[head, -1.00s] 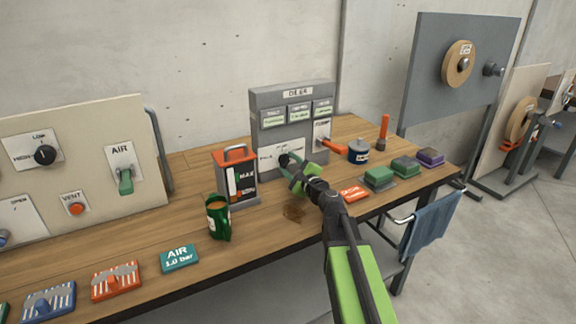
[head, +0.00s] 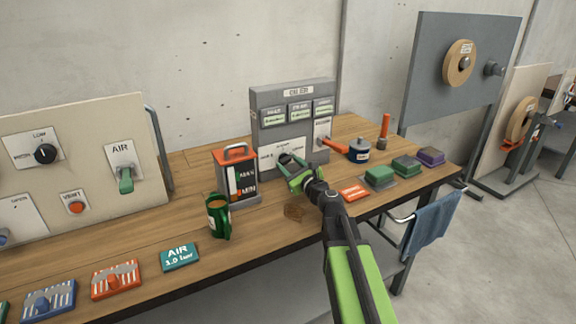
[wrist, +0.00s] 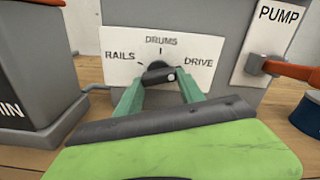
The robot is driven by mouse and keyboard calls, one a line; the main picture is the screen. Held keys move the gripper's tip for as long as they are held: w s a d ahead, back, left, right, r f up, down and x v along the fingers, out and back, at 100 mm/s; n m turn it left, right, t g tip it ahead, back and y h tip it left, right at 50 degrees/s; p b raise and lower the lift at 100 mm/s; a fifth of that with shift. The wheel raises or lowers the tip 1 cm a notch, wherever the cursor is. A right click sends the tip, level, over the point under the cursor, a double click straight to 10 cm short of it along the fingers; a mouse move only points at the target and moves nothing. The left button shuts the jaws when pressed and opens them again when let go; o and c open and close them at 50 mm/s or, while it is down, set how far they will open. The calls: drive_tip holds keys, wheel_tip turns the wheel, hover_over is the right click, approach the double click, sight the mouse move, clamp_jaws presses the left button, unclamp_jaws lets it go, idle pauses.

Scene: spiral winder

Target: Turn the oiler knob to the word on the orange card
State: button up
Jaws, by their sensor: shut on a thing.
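The oiler (head: 262,103) is a grey box at the back of the bench. In the wrist view its white dial plate (wrist: 118,75) reads RAILS at left, DRUMS at top and DRIVE at right. The black oiler knob (wrist: 158,73) sits at the plate's centre, with a pale mark at its right end, on the DRIVE side. My gripper (head: 291,165) is at the plate, its green fingers shut on the knob; in the wrist view they (wrist: 160,86) stand either side of it. The orange card (head: 355,192) lies on the bench, its word too small to read.
The orange PUMP lever (head: 334,146) juts out at right, near a blue pot (head: 359,153). Green and purple blocks (head: 407,165) lie further right.

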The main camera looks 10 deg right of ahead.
idle(0.4)
drive_tip(key=o, duration=1.4)
drive_tip(key=shift+c, duration=0.2)
